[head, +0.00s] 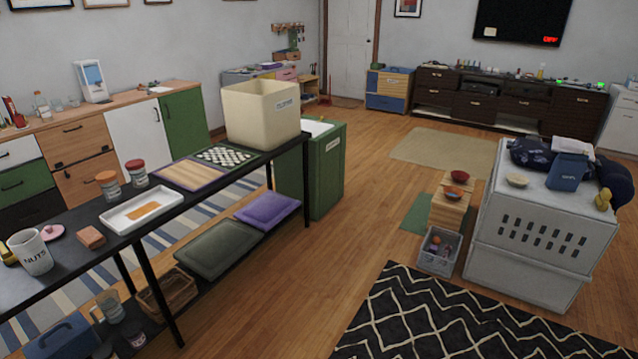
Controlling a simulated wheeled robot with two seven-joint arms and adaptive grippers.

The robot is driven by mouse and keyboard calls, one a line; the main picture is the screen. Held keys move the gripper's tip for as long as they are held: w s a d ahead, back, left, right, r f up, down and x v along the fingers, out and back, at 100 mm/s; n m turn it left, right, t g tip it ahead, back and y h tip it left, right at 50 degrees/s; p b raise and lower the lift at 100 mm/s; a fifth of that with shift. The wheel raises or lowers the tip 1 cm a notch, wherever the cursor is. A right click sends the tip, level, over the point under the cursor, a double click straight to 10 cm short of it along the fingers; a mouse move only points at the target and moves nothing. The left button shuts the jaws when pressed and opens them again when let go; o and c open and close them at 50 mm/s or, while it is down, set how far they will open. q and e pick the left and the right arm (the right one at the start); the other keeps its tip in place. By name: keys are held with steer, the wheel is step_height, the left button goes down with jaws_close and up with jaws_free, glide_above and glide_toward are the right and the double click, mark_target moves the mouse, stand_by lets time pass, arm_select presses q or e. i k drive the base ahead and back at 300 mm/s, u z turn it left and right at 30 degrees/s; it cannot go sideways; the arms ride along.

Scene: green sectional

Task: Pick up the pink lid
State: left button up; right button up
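The pink lid (54,232) lies flat on the black table at the left, with a small knob on its top. It sits just behind a white jar marked NUTS (32,253), which stands upright and open, and to the left of a small reddish-brown block (91,237). Neither of my grippers is in the head view, and nothing is seen touching the lid.
The long black table (75,276) also holds a white tray (116,221), two jars with orange and red lids, mats and a cream bin (262,112). A yellow item (7,254) is cut off at the left edge. Wooden floor (330,250) is clear right of the table.

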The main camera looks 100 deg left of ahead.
mark_target(50, 233)
steer(key=u, duration=3.9)
steer(key=k, duration=0.2)
steer(key=u, duration=0.85)
